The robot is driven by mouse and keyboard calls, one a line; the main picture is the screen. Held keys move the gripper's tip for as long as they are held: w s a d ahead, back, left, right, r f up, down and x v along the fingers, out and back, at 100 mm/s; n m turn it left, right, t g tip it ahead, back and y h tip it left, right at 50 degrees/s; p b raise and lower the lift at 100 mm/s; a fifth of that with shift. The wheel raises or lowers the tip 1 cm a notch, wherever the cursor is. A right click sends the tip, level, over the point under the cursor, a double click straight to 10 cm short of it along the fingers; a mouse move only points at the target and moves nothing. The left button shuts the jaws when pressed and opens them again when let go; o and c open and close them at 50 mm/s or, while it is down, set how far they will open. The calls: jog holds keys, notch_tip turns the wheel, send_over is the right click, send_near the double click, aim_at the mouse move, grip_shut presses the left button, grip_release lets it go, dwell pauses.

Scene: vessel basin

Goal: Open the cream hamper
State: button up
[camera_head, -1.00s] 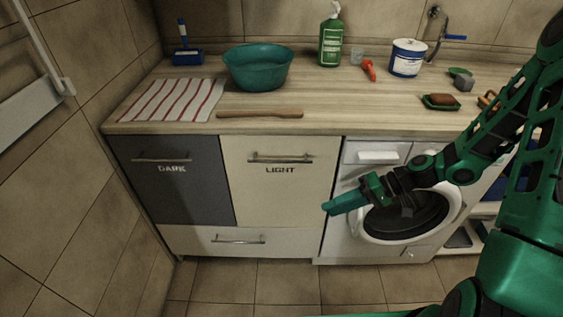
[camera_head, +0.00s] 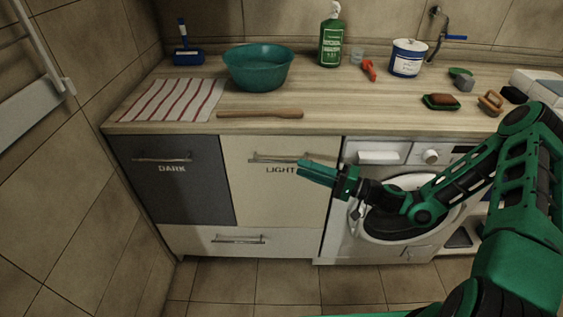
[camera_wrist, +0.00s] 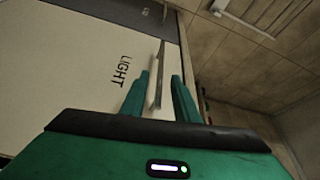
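The cream hamper (camera_head: 270,202), marked LIGHT, is closed, its front flush with the counter fronts. Its metal bar handle (camera_head: 275,159) runs across near the top. My gripper (camera_head: 302,170) is in front of the hamper's upper right, and its fingers overlap the right end of the handle in the head view. In the wrist view the handle (camera_wrist: 158,78) lies between the two open fingers (camera_wrist: 160,98), with gaps beside it. The cream front also shows there (camera_wrist: 70,75). Whether a finger touches the handle cannot be told.
A dark hamper (camera_head: 175,195) stands to the left, a white drawer (camera_head: 205,241) lies below, and a washing machine (camera_head: 345,235) stands to the right. The wooden counter (camera_head: 330,110) above holds a teal basin (camera_head: 258,70) and a rolling-pin-like stick (camera_head: 260,114). The floor in front is clear.

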aim_at(282, 161)
jog(key=x, duration=0.8)
jog(key=shift+a, duration=0.15)
jog(key=shift+c, duration=0.4)
